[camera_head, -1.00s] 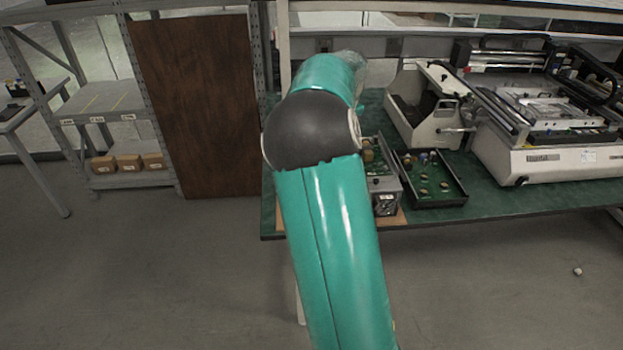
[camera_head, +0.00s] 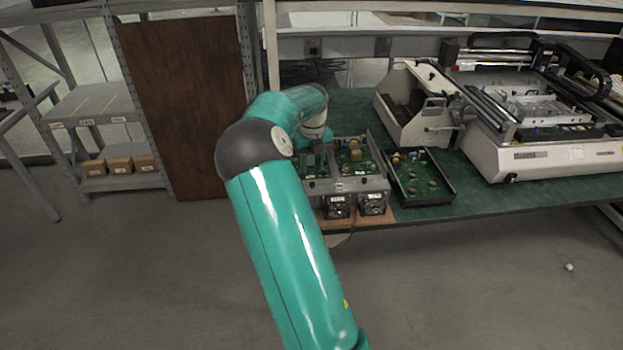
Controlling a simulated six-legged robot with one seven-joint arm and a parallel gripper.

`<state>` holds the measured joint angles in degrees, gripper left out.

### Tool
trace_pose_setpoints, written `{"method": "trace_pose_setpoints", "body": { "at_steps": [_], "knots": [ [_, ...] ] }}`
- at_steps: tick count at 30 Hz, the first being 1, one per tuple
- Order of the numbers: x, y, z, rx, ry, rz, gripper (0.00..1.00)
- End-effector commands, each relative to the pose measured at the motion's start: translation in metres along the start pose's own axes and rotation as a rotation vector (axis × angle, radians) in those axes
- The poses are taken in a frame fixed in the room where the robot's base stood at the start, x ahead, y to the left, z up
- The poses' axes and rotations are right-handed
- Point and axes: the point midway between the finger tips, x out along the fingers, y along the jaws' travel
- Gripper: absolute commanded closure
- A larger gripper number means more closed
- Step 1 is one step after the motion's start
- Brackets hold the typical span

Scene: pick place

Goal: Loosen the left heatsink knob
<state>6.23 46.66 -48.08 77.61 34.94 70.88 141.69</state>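A grey open-topped chassis (camera_head: 347,186) with green circuit boards inside sits at the front of the green bench, on a brown mat. Two dark square fan-like units are on its front face, a left one (camera_head: 338,207) and a right one (camera_head: 373,204). Small parts stand on the boards, but I cannot make out the left heatsink knob. My arm bends over the chassis's left side. My gripper (camera_head: 316,154) is a small dark shape at the chassis's back left, below my wrist. Its fingers are too small to read, and I cannot tell whether it touches anything.
A black tray (camera_head: 424,178) with a green board and several small parts lies right of the chassis. A beige device (camera_head: 413,112) and a large white machine (camera_head: 540,150) fill the bench's right side. A shelf with brown boxes (camera_head: 119,165) stands at left.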

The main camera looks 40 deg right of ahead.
Motion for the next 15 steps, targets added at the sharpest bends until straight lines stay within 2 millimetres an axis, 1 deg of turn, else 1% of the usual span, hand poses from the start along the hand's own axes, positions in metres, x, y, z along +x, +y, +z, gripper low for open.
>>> {"method": "trace_pose_setpoints", "body": {
  "at_steps": [1, 6, 10, 15],
  "knots": [
    [0.011, 0.0, -0.001, 0.001, 0.003, 0.0, 0.62],
    [0.041, 0.001, 0.0, -0.001, 0.002, 0.001, 0.62],
    [0.056, 0.001, 0.001, -0.004, 0.001, 0.0, 0.62],
    [0.062, 0.002, 0.001, -0.003, 0.0, 0.0, 0.62]
  ]
}}
